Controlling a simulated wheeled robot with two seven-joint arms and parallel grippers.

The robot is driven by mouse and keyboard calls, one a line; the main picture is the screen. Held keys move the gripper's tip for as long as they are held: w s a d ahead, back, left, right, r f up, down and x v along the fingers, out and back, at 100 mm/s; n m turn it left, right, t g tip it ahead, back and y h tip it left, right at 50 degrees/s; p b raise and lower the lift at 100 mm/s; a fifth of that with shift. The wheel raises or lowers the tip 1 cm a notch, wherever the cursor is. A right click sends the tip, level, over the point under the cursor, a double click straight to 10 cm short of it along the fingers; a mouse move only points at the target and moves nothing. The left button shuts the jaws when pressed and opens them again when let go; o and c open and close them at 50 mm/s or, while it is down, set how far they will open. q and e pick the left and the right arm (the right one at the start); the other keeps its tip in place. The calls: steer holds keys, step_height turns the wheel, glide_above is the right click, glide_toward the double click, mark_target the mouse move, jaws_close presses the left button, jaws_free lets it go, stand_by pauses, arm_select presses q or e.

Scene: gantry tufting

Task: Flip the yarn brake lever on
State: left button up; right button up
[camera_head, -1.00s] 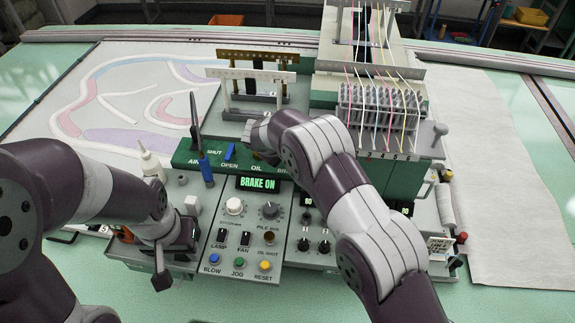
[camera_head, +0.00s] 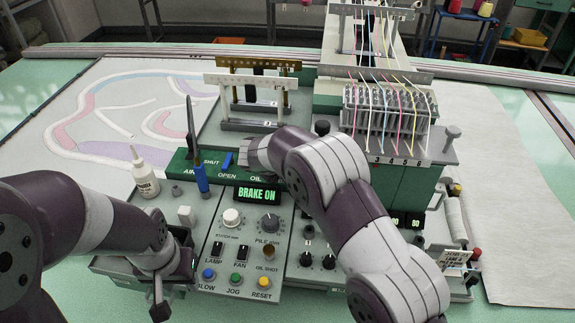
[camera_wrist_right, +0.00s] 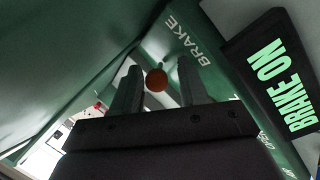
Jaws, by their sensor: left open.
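The yarn brake lever's orange-brown knob (camera_wrist_right: 156,80) is in the right wrist view, beside the BRAKE label (camera_wrist_right: 188,40). My right gripper (camera_wrist_right: 158,82) has its two fingers on either side of the knob, with visible gaps. In the head view my right arm covers the lever and most of that gripper. The display (camera_head: 258,194) reads BRAKE ON in green, and it also shows in the right wrist view (camera_wrist_right: 280,75). My left gripper (camera_head: 172,284) is open at the panel's front left, pointing down, apart from the lever.
A green lever strip (camera_head: 210,165) with blue handles runs behind the display. Knobs, switches and coloured buttons (camera_head: 236,280) fill the panel in front. A white bottle (camera_head: 146,182) stands at the left. Yarn strands (camera_head: 385,110) run down behind my right arm.

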steer(key=b+v, duration=0.3)
steer(key=v, duration=0.9)
steer(key=shift+s+a+r+b, duration=0.15)
steer(key=shift+s+r+b, duration=0.05)
steer(key=shift+b, duration=0.1)
